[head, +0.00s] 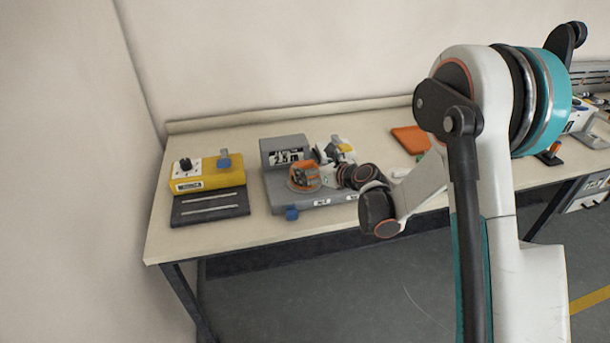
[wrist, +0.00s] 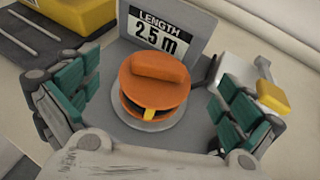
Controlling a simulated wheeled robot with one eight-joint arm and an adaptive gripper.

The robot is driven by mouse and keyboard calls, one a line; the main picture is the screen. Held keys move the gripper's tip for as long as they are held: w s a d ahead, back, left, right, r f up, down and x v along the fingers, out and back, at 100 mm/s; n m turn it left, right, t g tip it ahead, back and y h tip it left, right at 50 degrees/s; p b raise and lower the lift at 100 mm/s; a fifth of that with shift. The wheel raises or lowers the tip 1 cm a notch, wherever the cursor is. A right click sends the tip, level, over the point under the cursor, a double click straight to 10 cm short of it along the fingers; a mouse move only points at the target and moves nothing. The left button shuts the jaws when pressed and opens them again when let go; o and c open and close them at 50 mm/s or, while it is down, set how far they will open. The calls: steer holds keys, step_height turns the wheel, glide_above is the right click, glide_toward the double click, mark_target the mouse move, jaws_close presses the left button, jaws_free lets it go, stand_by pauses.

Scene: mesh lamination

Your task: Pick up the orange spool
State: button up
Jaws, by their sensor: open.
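The orange spool (wrist: 155,84) sits upright on a round grey disc (wrist: 150,123) on the grey machine, in front of its "LENGTH 2.5 m" sign (wrist: 157,36). It has a raised handle on top and a dark middle with a yellow mark. My gripper (wrist: 155,105) is open, with one green-padded finger on each side of the spool and visible gaps between.
A yellow unit (head: 208,174) with a dark slotted base stands to the left on the bench (head: 210,232). A white and yellow device (head: 341,150) is just right of the spool. An orange tray (head: 410,139) lies further right. A wall runs behind the bench.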

mark_target(305, 163)
steer(key=b+x, duration=0.1)
steer(key=x, duration=0.4)
steer(key=shift+b, duration=0.4)
steer(key=shift+s+d+r, duration=0.1)
steer(key=c, duration=1.2)
steer(key=shift+o, duration=0.2)
